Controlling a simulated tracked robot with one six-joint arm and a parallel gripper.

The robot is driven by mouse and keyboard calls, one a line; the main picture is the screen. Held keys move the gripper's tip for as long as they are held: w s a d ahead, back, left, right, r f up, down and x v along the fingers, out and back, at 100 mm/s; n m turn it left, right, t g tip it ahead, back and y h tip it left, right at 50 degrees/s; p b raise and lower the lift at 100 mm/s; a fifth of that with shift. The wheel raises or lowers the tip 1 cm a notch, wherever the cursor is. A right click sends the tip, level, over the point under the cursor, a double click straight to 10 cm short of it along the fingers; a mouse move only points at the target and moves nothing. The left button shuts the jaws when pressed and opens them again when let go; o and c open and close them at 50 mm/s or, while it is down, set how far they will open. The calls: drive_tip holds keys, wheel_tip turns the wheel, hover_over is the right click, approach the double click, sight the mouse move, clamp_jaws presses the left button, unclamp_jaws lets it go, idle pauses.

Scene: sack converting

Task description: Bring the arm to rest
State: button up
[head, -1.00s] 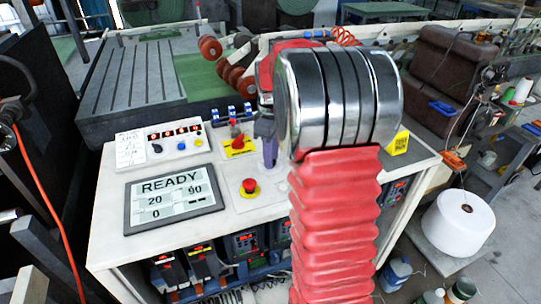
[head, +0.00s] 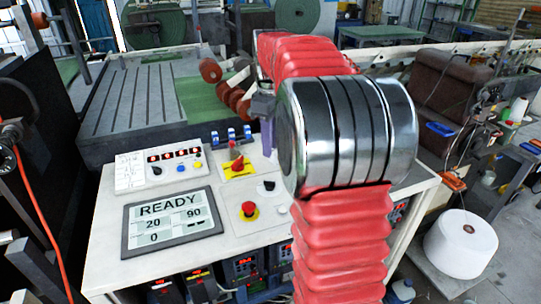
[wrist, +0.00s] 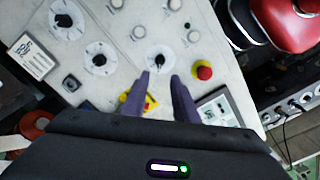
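My gripper (head: 268,150) hangs over the back right of the white control panel (head: 250,225), partly hidden behind my arm's metal joint. In the wrist view its two purple fingers (wrist: 160,77) stand apart with nothing between them, so it is open. A black knob (wrist: 159,60) on a white dial shows just past the fingertips. A red emergency button (wrist: 203,70) is to their right; it also shows in the head view (head: 249,209). My red-sleeved arm is bent, its elbow joint high in front of the panel.
The display (head: 172,222) reads READY, 20, 90 and 0. A yellow-based red switch (head: 237,166) stands left of the gripper. A slotted metal bed (head: 140,100) lies behind. A white roll (head: 460,244) stands at right. Drives (head: 245,270) fill the shelf below the panel.

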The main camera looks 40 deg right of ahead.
drive_tip(key=shift+r, duration=0.55)
drive_tip(key=s+a+f+m+t, duration=0.2)
drive_tip(key=s+a+m, duration=0.1)
drive_tip(key=s+a, duration=0.7)
drive_tip(key=s+a+f+m+t, duration=0.3)
drive_tip(key=s+a, duration=0.7)
drive_tip(key=a, duration=0.4)
drive_tip(key=shift+s+a+t, duration=0.25)
drive_tip(key=shift+t, duration=0.05)
